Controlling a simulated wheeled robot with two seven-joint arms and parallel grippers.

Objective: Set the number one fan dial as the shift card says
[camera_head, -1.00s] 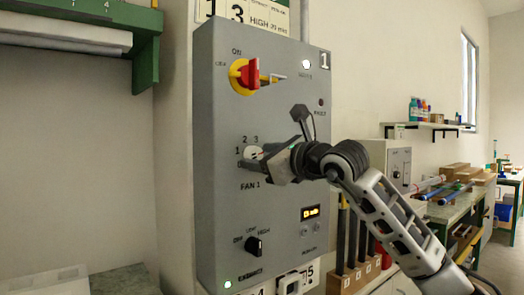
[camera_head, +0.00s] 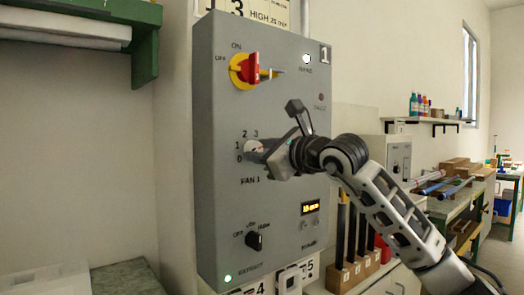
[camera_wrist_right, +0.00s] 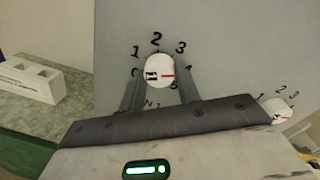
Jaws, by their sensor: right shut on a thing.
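The number one fan dial (camera_wrist_right: 159,70) is a round white knob with a red line on its right side and a dark mark on its left. Numbers 1, 2 and 3 arc above it. My right gripper (camera_wrist_right: 159,84) is shut on it, one finger on each side. In the head view the gripper (camera_head: 262,151) covers most of the dial, above the FAN 1 label. Which number the dial points to is unclear. A card (camera_head: 258,14) above the panel, cut off by the top edge, reads "3 HIGH" and a time. My left gripper is not in view.
The grey panel (camera_head: 232,205) also carries a red and yellow switch (camera_head: 252,70), a small lit display (camera_head: 311,207) and a black knob (camera_head: 254,241). A second numbered dial (camera_wrist_right: 278,110) shows at the right of the wrist view.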

